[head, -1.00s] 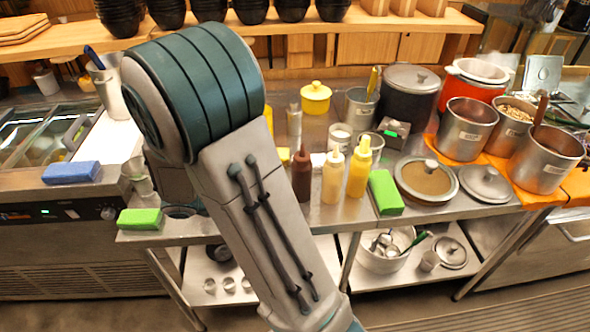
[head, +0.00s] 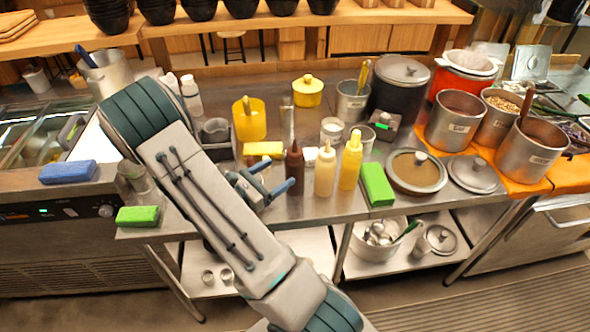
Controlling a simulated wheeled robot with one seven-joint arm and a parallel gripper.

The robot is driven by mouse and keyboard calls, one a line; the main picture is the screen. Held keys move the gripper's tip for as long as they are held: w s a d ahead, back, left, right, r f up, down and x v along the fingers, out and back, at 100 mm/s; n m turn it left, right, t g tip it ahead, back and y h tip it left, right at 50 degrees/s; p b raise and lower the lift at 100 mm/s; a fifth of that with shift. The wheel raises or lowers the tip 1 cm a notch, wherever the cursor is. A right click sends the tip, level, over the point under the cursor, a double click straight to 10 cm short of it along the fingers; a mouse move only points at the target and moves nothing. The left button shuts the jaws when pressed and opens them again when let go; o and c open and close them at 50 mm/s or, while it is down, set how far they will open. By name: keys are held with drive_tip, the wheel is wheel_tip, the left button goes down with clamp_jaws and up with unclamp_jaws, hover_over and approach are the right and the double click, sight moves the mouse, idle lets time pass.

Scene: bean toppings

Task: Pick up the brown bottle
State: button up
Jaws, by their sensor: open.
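The brown bottle (head: 295,172) stands upright on the steel counter, left of a cream bottle (head: 325,171) and a yellow bottle (head: 351,162). My gripper (head: 279,174) is open at the end of my arm, just left of the brown bottle. Its two blue fingers point right toward the bottle's lower body. One finger tip overlaps the bottle's edge in the picture; I cannot tell whether it touches. Nothing shows held in the gripper.
A green sponge (head: 377,184) and a lidded pan (head: 416,172) are to the right. A yellow block (head: 263,149) and a yellow container (head: 249,120) are behind my gripper. A small grey block lies behind the bottles. Metal pots (head: 460,121) stand far right.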

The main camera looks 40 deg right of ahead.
sight(287, 169)
drive_tip(key=shift+d, duration=0.75)
drive_tip(key=d, duration=0.1)
drive_tip(key=d+p, duration=0.1)
drive_tip(key=d, duration=0.1)
drive_tip(key=d+p, duration=0.1)
drive_tip(key=shift+s+d+r, duration=0.15)
drive_tip(key=shift+s+r, duration=0.05)
drive_tip(key=shift+s, duration=0.1)
drive_tip(key=shift+d+f, duration=0.1)
drive_tip(key=shift+d, duration=0.4)
drive_tip(key=c, duration=0.8)
